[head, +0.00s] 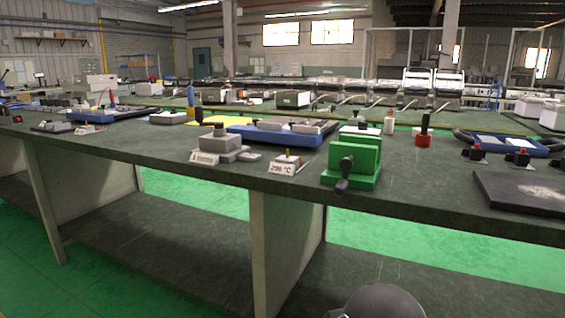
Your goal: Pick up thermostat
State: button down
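A small white block (286,168) with a sloped front label that seems to read "298 °C" and a small knob on top stands near the front edge of the dark workbench (150,153). It looks like the thermostat, but I cannot be sure. To its left is a grey box (218,145) with a dark knob and a small label too small to read. To its right, close by, is a green vise (352,160) with a dark handle. My gripper is not in view; only a dark rounded part, likely of my arm, shows at the bottom edge.
A blue tray (262,137) lies behind the white block. A red-based dark-handled tool (423,137) and a dark plate (520,192) are to the right. A lower shelf (160,235) runs under the bench. The bench front strip is mostly clear.

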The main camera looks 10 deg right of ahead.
aim_at(287, 165)
jog(key=u, duration=0.45)
jog(key=k, duration=1)
jog(key=u, duration=0.25)
jog(key=i, duration=0.6)
jog(key=u, duration=0.3)
